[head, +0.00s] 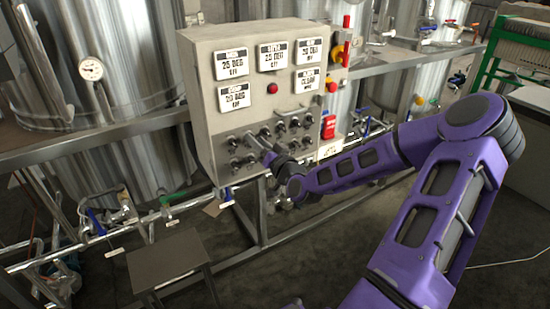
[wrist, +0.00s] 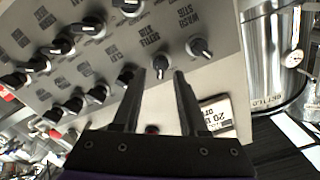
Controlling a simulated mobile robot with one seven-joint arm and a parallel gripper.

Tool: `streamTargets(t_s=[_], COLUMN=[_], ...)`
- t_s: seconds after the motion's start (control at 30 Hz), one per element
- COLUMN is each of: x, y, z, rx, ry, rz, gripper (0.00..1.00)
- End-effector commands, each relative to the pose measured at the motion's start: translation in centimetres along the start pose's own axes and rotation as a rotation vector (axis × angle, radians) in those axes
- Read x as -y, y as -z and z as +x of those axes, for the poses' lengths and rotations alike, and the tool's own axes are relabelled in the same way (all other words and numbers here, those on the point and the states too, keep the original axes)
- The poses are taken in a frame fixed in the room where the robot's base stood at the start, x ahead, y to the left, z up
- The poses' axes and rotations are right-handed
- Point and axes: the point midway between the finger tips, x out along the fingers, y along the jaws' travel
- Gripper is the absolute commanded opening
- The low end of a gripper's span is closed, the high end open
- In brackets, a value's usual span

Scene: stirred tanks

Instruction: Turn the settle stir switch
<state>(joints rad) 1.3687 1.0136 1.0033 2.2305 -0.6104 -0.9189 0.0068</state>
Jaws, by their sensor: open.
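The settle stir switch is a dark knob (wrist: 160,64) with a light pointer line on the grey panel. A label (wrist: 149,33) that seems to read settle stir sits beside it in the wrist view. My gripper (wrist: 160,76) is open, and the knob shows between its fingertips. I cannot tell whether the fingers touch it. In the head view my gripper (head: 263,146) is at the panel's lower knob rows, and it hides the knob it faces.
The grey control box (head: 200,105) carries several displays and knobs. The wash stir knob (wrist: 199,48) and another knob (wrist: 127,74) flank the fingers closely. Steel tanks (head: 112,95) and pipes stand around.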

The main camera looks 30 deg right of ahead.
Motion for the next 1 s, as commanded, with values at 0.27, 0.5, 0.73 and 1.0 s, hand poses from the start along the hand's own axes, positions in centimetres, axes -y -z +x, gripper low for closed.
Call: streamTargets(t_s=[0.27,0.5,0.73,1.0], x=[-0.1,-0.1,0.2,0.1], y=[0.1,0.1,0.7,0.2], z=[-6.6,-12.6,-14.4,-15.6], rx=[0.002,0.002,0.001,0.002], ry=[-0.005,-0.006,-0.003,0.000], rz=[-0.001,0.001,0.005,0.003], gripper=[0.42,0.42,0.42,0.42])
